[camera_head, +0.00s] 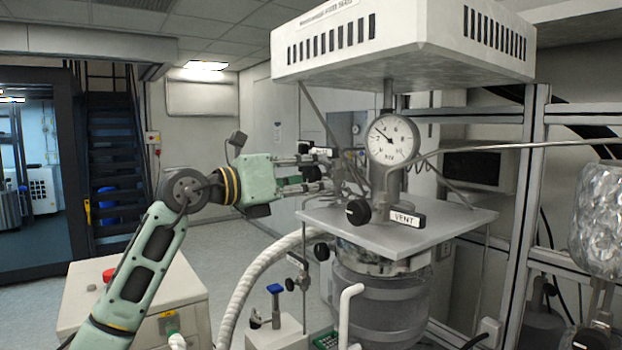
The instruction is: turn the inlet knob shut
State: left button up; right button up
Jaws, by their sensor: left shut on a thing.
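My left gripper (326,171) comes in from the left, level, at the back left of the reactor head. Its fingers are closed around the inlet knob, which is mostly hidden between and behind them. A small label plate (321,152) shows just above the fingertips, too small to read. The pressure reactor (375,300) stands right of my gripper, with a flat grey plate (440,226) on top. My right gripper is not in view.
A black vent knob (357,212) with a VENT label (407,219) sits at the plate's front. A pressure gauge (393,139) and a thin metal tube (500,147) stand close on the right. A white hood (400,50) hangs above. A pale hose (252,287) runs below my arm.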

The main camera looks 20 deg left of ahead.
pick_arm(q)
jog(key=m+b, duration=0.1)
jog(key=m, duration=0.3)
jog(key=shift+a+f, duration=0.1)
jog(key=shift+a, duration=0.05)
grip_shut()
jog(key=m, duration=0.4)
jog(key=shift+r+m+b, duration=0.25)
jog(key=shift+m+b, duration=0.05)
jog(key=shift+b, duration=0.1)
jog(key=m, duration=0.6)
jog(key=shift+r+b, duration=0.35)
jog(key=shift+b, duration=0.05)
jog(key=shift+s+r+m, duration=0.1)
jog(key=shift+r+m, duration=0.15)
jog(key=shift+m, duration=0.95)
jog(key=shift+r, duration=0.1)
jog(key=o, duration=0.7)
grip_release()
jog(key=o, duration=0.3)
jog(key=shift+f, duration=0.3)
